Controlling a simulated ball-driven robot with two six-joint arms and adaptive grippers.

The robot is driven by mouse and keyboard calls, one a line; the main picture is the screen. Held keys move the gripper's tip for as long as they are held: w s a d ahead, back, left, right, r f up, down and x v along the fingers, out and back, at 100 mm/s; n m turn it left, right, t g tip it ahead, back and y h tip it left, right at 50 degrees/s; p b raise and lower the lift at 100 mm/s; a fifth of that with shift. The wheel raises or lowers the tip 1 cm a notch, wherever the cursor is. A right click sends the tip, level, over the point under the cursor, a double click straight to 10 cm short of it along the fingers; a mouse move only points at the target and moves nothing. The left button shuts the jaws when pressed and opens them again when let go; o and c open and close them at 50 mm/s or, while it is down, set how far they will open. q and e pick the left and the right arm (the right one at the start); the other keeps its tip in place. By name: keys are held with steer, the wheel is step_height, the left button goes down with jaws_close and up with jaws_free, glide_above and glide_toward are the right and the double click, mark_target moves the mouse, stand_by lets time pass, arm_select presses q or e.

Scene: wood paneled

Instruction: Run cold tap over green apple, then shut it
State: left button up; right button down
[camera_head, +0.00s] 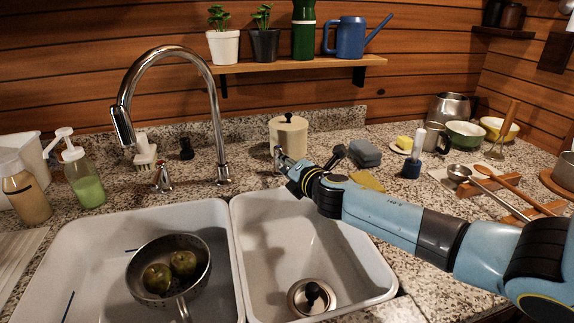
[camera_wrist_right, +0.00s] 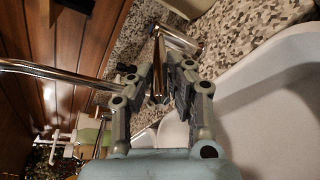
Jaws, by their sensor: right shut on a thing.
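No water stream shows. A small chrome handle (camera_head: 163,178) stands left of the tap's base. My right gripper (camera_head: 285,163) is behind the right basin, right of the tap. In the right wrist view my right gripper (camera_wrist_right: 161,85) is shut on a chrome tap lever (camera_wrist_right: 157,55) between its fingers. My left gripper is out of view.
A cream lidded canister (camera_head: 290,133) stands just behind my right gripper. The right basin (camera_head: 262,235) holds a drain strainer (camera_head: 311,297). Soap bottles (camera_head: 85,178) stand at the left. A wall shelf (camera_head: 290,65) with plants hangs above the counter.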

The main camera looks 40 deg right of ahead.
steer(key=shift+d, duration=0.15)
steer(key=shift+s+d+f+n+y+b, duration=0.1)
steer(key=shift+s+d+n+y+b, duration=0.1)
steer(key=shift+d+n+y+b, duration=1)
steer(key=shift+s+d+r+n+y+b, duration=0.15)
steer(key=shift+d+n+y+b, duration=0.2)
steer(key=shift+n+y+b, duration=0.9)
steer(key=shift+s+d+f+n+y+b, duration=0.2)
steer(key=shift+d+n+y+b, duration=0.55)
steer(key=shift+y+b, duration=1)
steer(key=c, duration=1.3)
jaws_free()
